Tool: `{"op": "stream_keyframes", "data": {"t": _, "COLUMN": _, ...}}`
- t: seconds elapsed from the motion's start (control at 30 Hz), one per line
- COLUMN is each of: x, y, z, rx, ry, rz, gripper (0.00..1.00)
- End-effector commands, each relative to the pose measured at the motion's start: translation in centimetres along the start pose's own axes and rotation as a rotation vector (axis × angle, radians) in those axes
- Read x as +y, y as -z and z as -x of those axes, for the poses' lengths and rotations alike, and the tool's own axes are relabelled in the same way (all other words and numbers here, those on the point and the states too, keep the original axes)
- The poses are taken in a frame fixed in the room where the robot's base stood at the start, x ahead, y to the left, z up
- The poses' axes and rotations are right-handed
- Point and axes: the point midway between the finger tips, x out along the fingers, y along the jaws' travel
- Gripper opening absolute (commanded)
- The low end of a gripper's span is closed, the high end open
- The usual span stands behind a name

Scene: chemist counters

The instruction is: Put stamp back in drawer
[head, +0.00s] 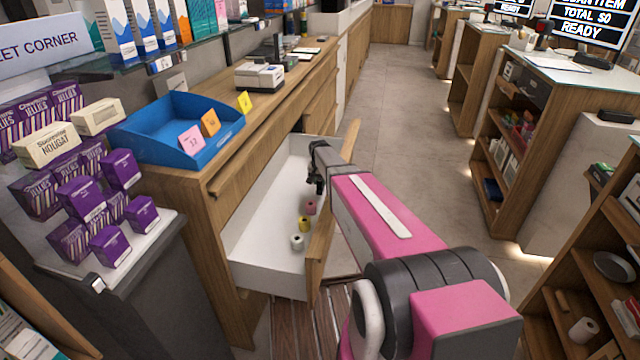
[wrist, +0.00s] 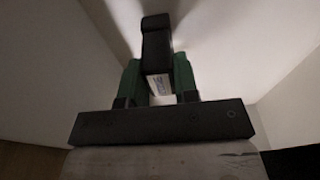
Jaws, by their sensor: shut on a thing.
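The drawer (head: 262,235) is pulled out from the wooden counter, with a white inside and a wooden front. My gripper (head: 316,188) reaches over the drawer front into the far part of the drawer. In the wrist view, the green fingers of my gripper (wrist: 157,78) are shut on the stamp (wrist: 157,45), a black, upright-looking block with a small white label between the fingers. White drawer walls surround it there. I cannot tell whether the stamp touches the drawer floor. In the head view the stamp is not clearly told apart from the dark gripper.
A white roll (head: 296,242), a yellow roll (head: 304,224) and a pink roll (head: 311,208) lie in the drawer nearer me. A blue tray (head: 165,150) with coloured price cards stands on the counter. The aisle (head: 400,130) beyond is clear.

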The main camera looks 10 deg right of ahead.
Motion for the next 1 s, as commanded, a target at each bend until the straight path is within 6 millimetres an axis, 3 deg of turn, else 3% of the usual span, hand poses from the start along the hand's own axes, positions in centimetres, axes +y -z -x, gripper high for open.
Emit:
{"op": "stream_keyframes", "data": {"t": 0.1, "x": 0.0, "y": -0.1, "z": -1.0, "rx": 0.000, "ry": 0.000, "rz": 0.000, "gripper": 0.13}}
{"op": "stream_keyframes", "data": {"t": 0.43, "x": 0.0, "y": -0.1, "z": -1.2, "rx": 0.000, "ry": 0.000, "rz": 0.000, "gripper": 0.13}}
{"op": "stream_keyframes", "data": {"t": 0.47, "x": 0.0, "y": -0.1, "z": -1.2, "rx": 0.000, "ry": 0.000, "rz": 0.000, "gripper": 0.35}}
{"op": "stream_keyframes", "data": {"t": 0.5, "x": 0.0, "y": -0.1, "z": -1.2, "rx": 0.000, "ry": 0.000, "rz": 0.000, "gripper": 0.48}}
{"op": "stream_keyframes", "data": {"t": 0.53, "x": 0.0, "y": -0.1, "z": -1.2, "rx": 0.000, "ry": 0.000, "rz": 0.000, "gripper": 0.54}}
{"op": "stream_keyframes", "data": {"t": 0.83, "x": 0.0, "y": -0.1, "z": -1.0, "rx": 0.000, "ry": 0.000, "rz": 0.000, "gripper": 0.54}}
{"op": "stream_keyframes", "data": {"t": 1.0, "x": 0.0, "y": -0.2, "z": 0.5, "rx": 0.001, "ry": 0.001, "rz": 0.000, "gripper": 0.54}}
